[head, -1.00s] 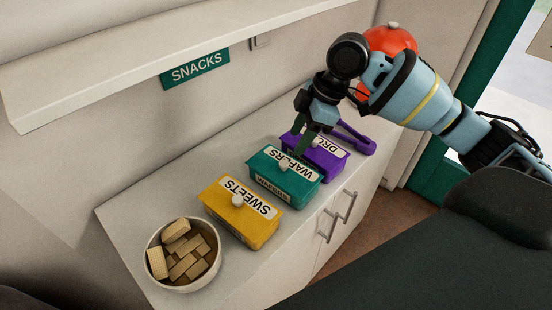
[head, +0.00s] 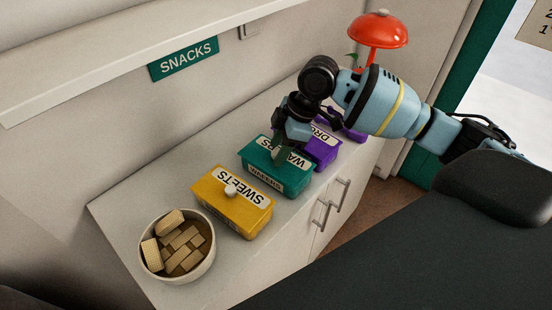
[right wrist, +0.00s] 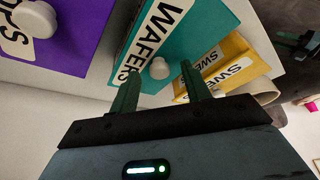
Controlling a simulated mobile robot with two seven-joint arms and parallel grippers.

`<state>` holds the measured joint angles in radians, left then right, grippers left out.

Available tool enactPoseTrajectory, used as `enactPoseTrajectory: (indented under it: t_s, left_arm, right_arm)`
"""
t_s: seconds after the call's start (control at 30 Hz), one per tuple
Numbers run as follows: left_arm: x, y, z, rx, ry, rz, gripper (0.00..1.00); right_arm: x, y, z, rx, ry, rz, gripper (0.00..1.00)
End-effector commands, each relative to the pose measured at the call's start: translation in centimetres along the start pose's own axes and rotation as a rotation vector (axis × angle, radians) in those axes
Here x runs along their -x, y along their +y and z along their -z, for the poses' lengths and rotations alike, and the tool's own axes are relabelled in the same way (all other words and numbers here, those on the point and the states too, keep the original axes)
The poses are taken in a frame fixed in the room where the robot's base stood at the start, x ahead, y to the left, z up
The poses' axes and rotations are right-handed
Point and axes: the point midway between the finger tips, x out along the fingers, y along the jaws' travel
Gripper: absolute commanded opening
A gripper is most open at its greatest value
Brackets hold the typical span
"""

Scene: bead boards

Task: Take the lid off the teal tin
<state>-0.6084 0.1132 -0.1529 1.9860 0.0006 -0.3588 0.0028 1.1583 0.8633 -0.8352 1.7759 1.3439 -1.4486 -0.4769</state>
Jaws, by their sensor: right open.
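The teal tin (head: 271,182) stands on the white cabinet, between a yellow tin and a purple tin. Its lid is on and carries a WAFERS label; in the right wrist view the teal lid (right wrist: 197,22) has a round white knob (right wrist: 159,68). My right gripper (head: 279,157) is over the teal tin and hides the knob in the head view. In the right wrist view my right gripper (right wrist: 160,85) is open, its two green fingers either side of the knob's near side; I cannot tell whether they touch it.
The yellow SWEETS tin (head: 225,212) and the purple tin (head: 325,152) stand close on either side. A bowl (head: 201,271) of wafers stands at the cabinet's front left. A shelf (head: 110,62) hangs above; a red lamp (head: 378,30) stands behind my arm.

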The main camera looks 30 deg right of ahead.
Motion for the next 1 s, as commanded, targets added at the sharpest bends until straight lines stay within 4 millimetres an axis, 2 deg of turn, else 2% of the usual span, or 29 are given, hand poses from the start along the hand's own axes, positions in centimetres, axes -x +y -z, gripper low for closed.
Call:
enactPoseTrajectory:
  t_s: [0.27, 0.6, 0.63, 1.0]
  left_arm:
    - [0.00, -0.01, -0.01, -0.001, 0.000, 0.000, 0.36]
    - [-0.01, -0.02, 0.00, -0.001, 0.000, 0.000, 0.36]
    - [0.00, -0.02, 0.00, -0.001, 0.000, 0.000, 0.36]
    - [0.00, -0.02, 0.02, -0.001, 0.000, 0.000, 0.36]
  right_arm:
    - [-0.44, 0.02, -0.01, 0.000, 0.001, -0.001, 0.46]
    - [-0.41, 0.02, -0.01, -0.001, 0.001, -0.001, 0.02]
    - [-0.39, 0.02, 0.00, -0.001, 0.001, -0.001, 0.00]
    - [0.16, 0.06, 0.24, 0.000, 0.001, -0.002, 0.00]
